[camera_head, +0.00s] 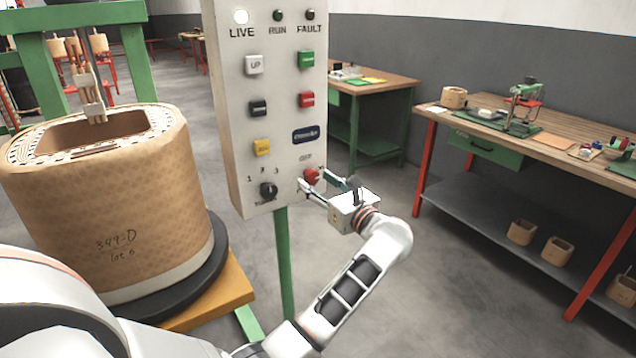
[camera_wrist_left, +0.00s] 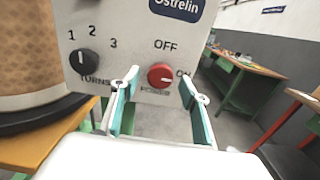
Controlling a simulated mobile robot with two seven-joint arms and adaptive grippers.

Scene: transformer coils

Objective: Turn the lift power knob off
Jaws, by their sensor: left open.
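The red power knob (camera_head: 311,176) sits at the lower right of the grey control panel (camera_head: 234,100). In the left wrist view the red knob (camera_wrist_left: 160,77) has OFF printed above it and ON to its right; its light mark appears to point toward ON. The LIVE lamp (camera_head: 241,17) is lit white. My left gripper (camera_head: 317,184) is open, its fingers reaching toward the panel on either side of the knob. In the left wrist view the fingertips (camera_wrist_left: 160,82) are apart, left and right of the knob, and no contact shows. My right gripper is not in view.
A black turns knob (camera_head: 268,191) is left of the red knob, with several push buttons above. A large coil (camera_head: 110,215) stands on a black turntable at left. Workbenches (camera_head: 560,140) stand at right, with clear floor between.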

